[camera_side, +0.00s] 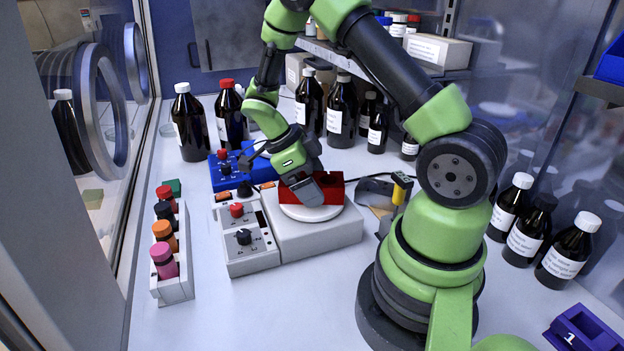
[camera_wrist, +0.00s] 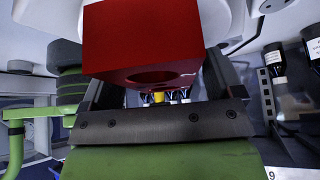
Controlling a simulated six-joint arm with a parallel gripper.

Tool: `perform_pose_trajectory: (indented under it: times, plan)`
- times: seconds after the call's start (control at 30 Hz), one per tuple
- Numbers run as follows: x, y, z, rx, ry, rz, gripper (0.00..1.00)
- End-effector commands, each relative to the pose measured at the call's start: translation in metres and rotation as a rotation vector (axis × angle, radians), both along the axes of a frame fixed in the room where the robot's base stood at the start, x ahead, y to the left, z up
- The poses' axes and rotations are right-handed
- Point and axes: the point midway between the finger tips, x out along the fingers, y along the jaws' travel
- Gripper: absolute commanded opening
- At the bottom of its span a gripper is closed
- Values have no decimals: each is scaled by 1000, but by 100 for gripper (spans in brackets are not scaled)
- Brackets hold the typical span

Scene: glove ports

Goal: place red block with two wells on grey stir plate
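The red block (camera_side: 332,187) is over the white round top (camera_side: 312,212) of the grey stir plate (camera_side: 318,236), on it or just above; I cannot tell if there is a gap. My gripper (camera_side: 312,190) is angled down at the block and hides part of it. In the wrist view the red block (camera_wrist: 150,45) sits between the two fingers of my gripper (camera_wrist: 155,85), which look closed on its sides. One dark well shows on its face; the other well is hidden.
A grey control box (camera_side: 250,252) adjoins the stir plate's left side. A white rack (camera_side: 172,285) of coloured-capped vials stands further left, and a blue device (camera_side: 228,178) behind. Brown bottles (camera_side: 342,110) line the back and right. A purple block (camera_side: 582,330) lies front right.

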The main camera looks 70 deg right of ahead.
Motion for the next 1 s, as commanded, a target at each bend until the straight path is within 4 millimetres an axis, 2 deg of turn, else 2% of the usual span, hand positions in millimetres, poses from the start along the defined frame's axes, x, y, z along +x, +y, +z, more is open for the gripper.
perform_pose_trajectory:
  times: [0.23, 0.37, 0.8, 1.0]
  plan:
    - [0, 0, 1, 0, 0, 0, 86]
    - [3, 1, 7, -2, -3, 1, 86]
    - [43, 18, 82, -1, -7, 2, 86]
    - [53, 22, 102, -1, 0, 2, 86]
